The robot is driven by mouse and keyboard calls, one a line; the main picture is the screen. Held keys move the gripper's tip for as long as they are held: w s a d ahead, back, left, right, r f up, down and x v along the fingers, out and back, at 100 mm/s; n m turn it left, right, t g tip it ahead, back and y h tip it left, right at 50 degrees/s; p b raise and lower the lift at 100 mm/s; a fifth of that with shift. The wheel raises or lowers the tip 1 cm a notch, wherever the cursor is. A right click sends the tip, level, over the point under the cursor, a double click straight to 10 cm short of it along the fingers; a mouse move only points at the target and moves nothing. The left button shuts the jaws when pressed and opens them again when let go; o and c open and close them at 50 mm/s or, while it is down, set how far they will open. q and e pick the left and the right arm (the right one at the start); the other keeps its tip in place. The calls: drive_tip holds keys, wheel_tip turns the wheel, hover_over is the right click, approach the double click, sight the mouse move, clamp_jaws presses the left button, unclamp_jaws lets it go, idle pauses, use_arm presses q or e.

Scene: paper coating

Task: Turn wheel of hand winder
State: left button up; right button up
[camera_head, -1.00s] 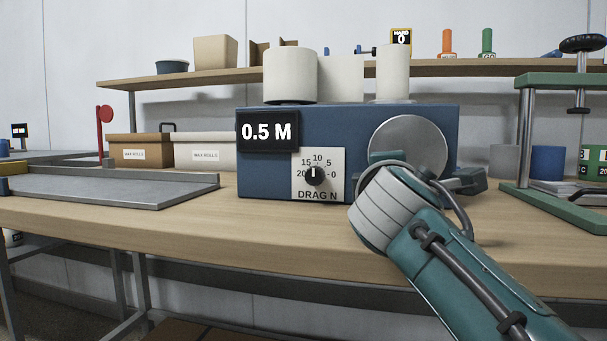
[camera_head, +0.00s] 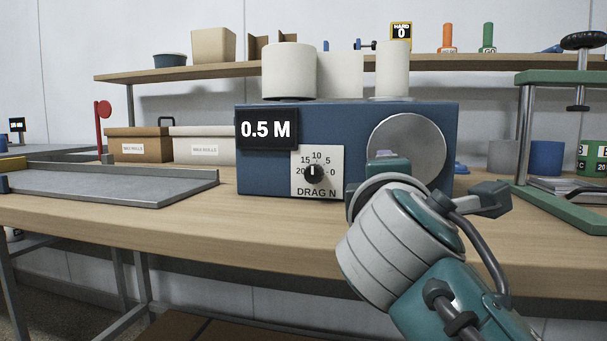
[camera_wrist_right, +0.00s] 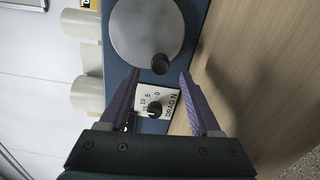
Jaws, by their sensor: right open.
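The hand winder is a blue box (camera_head: 340,130) on the wooden bench, with a "0.5 M" display (camera_head: 266,129) and a drag dial (camera_head: 314,173). Its round grey wheel (camera_head: 408,140) is on the front at the right; my right wrist covers its lower edge. In the right wrist view, the wheel (camera_wrist_right: 140,30) has a dark handle knob (camera_wrist_right: 160,63) near its rim. My right gripper (camera_wrist_right: 158,73) is open, its two purple fingers either side of the knob near the tips; I see no grip on it. My left gripper is not in view.
White paper rolls (camera_head: 289,72) stand on top of the winder. A green-framed press (camera_head: 560,80) stands at the right. A flat grey tray-like board (camera_head: 110,185) and lidded boxes (camera_head: 138,145) are at the left. The bench front (camera_head: 250,225) is clear.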

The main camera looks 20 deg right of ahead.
drive_tip(key=shift+v, duration=1.95)
